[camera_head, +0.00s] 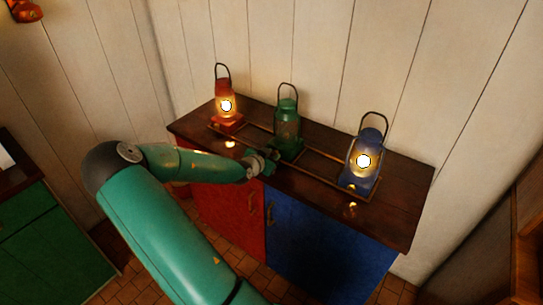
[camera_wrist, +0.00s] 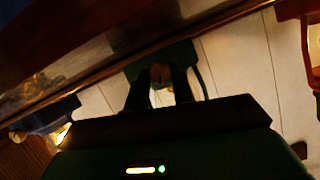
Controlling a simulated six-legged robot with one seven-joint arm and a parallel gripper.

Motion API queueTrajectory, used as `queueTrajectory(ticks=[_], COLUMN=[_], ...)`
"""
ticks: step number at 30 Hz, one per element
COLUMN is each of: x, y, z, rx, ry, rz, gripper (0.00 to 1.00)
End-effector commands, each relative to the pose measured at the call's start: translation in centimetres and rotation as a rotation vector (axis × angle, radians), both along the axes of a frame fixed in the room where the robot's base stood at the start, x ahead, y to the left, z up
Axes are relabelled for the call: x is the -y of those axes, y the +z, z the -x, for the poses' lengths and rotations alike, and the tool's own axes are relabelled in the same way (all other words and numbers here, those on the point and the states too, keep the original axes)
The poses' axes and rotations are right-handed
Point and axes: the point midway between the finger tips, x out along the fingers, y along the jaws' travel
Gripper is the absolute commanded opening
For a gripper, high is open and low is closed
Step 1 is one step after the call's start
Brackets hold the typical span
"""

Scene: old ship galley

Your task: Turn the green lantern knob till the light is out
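The green lantern (camera_head: 287,124) stands upright in the middle of the dark wooden counter, and its glass shows no glow. In the wrist view its green base (camera_wrist: 150,55) is ahead of my gripper, upside down. Its small brownish knob (camera_wrist: 160,73) sits between my fingertips and fills the gap between them. My gripper (camera_head: 274,160) is at the front of the green lantern's base; in the wrist view its two dark fingers (camera_wrist: 160,82) reach to the knob and look shut on it. The contact is dark and hard to see.
A lit red lantern (camera_head: 226,100) stands left of the green one and a lit blue lantern (camera_head: 367,155) right. A thin brass rail (camera_head: 321,154) runs around them on the counter (camera_head: 405,190). Below are red (camera_head: 233,215) and blue (camera_head: 320,240) cabinet doors. A plank wall is behind.

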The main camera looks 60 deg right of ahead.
Motion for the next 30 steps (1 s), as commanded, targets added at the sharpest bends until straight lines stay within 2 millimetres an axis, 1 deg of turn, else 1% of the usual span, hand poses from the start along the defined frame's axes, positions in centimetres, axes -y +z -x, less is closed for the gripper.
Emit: queueTrajectory(ticks=[5,21,30], x=[0.00,0.08,0.04], y=[-0.04,-0.16,-0.06], z=[0.02,-0.10,-0.23], rx=[-0.031,-0.346,-0.409], ry=[-0.001,-0.001,-0.002], rz=[-0.004,-0.055,-0.068], gripper=[0.02,0.02,0.02])
